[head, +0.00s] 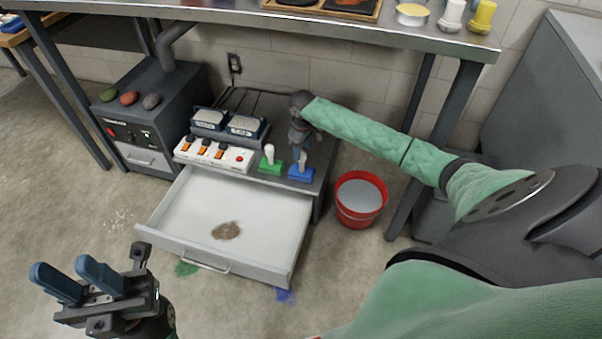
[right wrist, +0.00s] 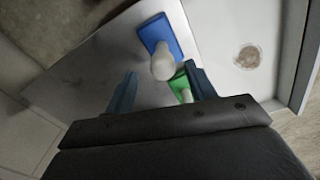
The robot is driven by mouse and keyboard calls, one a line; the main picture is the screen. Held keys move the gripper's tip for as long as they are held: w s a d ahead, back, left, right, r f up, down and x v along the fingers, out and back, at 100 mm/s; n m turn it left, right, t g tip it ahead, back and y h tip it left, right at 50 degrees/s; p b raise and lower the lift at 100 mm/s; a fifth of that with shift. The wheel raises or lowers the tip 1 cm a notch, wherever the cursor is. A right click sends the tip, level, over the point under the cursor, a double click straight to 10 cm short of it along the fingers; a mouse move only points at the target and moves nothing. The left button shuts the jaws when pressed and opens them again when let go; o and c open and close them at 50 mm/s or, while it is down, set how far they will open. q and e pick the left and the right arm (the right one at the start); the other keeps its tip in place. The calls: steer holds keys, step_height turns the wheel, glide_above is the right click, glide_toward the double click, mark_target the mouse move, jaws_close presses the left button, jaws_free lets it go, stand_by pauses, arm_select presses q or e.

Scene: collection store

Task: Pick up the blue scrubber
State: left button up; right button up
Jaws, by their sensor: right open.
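The blue scrubber (head: 301,172) has a blue base and a pale upright handle. It stands on the right front of the dark cabinet top, above the open drawer. In the right wrist view the blue scrubber (right wrist: 175,37) lies ahead of my fingertips, apart from them. My right gripper (head: 303,136) is over the cabinet top, just behind the scrubber; its fingers (right wrist: 161,86) are open and empty. My left gripper (head: 66,278) is at the lower left, clear of the cabinet, with its two blue fingers apart and nothing between them.
A green scrubber (head: 270,166) stands close left of the blue one. A white switch panel (head: 214,156) and grey dial boxes (head: 228,124) are further left. The open drawer (head: 240,205) has a brown stain. A red bucket (head: 359,207) stands right. The workbench (head: 330,30) overhangs behind.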

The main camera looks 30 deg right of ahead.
mark_target(302, 161)
steer(key=shift+a+f+b, duration=0.15)
steer(key=shift+f+b, duration=0.9)
steer(key=shift+f, duration=2.45)
jaws_close()
